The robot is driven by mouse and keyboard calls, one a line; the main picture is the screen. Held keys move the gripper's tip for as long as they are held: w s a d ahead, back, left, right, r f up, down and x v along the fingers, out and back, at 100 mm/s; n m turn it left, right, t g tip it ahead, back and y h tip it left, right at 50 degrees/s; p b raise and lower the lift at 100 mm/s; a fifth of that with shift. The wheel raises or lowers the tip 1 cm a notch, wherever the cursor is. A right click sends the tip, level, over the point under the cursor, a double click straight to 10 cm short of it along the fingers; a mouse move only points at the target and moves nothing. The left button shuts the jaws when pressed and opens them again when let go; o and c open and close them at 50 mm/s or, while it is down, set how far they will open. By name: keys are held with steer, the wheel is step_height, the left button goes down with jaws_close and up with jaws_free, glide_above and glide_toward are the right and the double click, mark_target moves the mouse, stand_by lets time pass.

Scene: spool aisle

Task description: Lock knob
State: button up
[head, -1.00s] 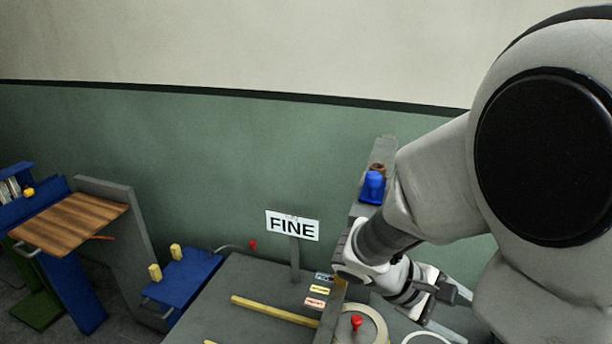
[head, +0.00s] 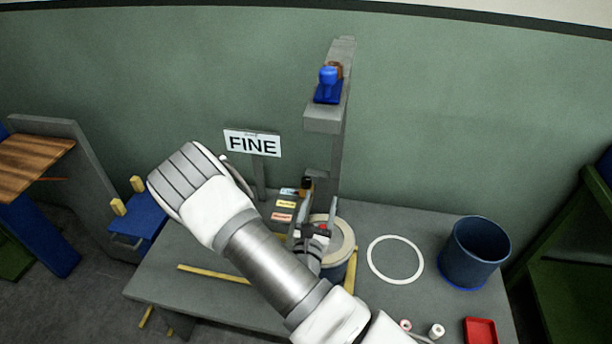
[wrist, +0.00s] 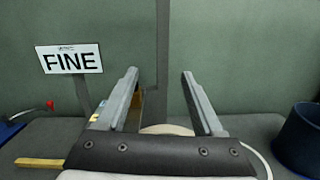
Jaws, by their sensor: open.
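The cream spool top (wrist: 168,129) shows low between the fingers. Another red knob (wrist: 51,105) on a thin stalk shows at the left of the wrist view, away from the fingers.
A "FINE" sign (head: 252,143) stands at the back of the bench (head: 225,290). A grey post (head: 336,150) carries a blue part (head: 328,80). To the right are a cream ring (head: 416,268), a dark blue bin (head: 475,252) and a red tray (head: 480,331).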

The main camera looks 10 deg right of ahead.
mark_target(306, 183)
steer(key=a+f+n+y, duration=0.1)
steer(key=f, duration=0.1)
steer(key=a+f+n+y, duration=0.1)
steer(key=y, duration=0.1)
steer(key=a+f+n+y, duration=0.1)
steer(key=f, duration=0.1)
steer(key=shift+a+f+n, duration=0.2)
steer(key=shift+f+n, duration=0.1)
steer(key=b+x, duration=0.1)
steer(key=x, duration=1.6)
steer(key=shift+w+a+r+b, duration=0.15)
steer(key=shift+b, duration=0.2)
jaws_close()
